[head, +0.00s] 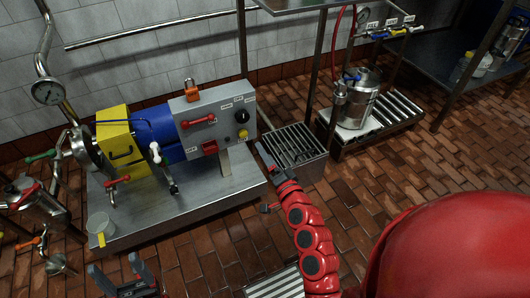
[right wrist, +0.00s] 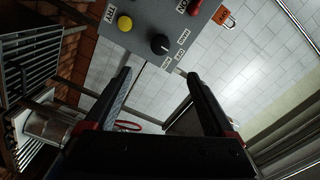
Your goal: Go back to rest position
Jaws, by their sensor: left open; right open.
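My left gripper (head: 116,265) is at the bottom left of the head view, open and empty, in front of the steel platform. My right gripper (head: 265,179) is open beside the grey control box (head: 215,112), to its lower right. The right wrist view shows its two fingers (right wrist: 158,76) spread with nothing between them. Beyond them is the box with a yellow button (right wrist: 124,23) and a black knob (right wrist: 159,44). The fingers appear apart from the box. In the head view, the box also carries a red handle (head: 198,121) and an orange padlock (head: 191,87).
A blue and yellow motor unit (head: 158,130) stands on the steel platform (head: 185,207) with a clear cup (head: 100,226). Pipework with a gauge (head: 47,92) is at left. A steel canister (head: 357,103) stands on a roller stand at right. Brick floor (head: 385,185) is clear there.

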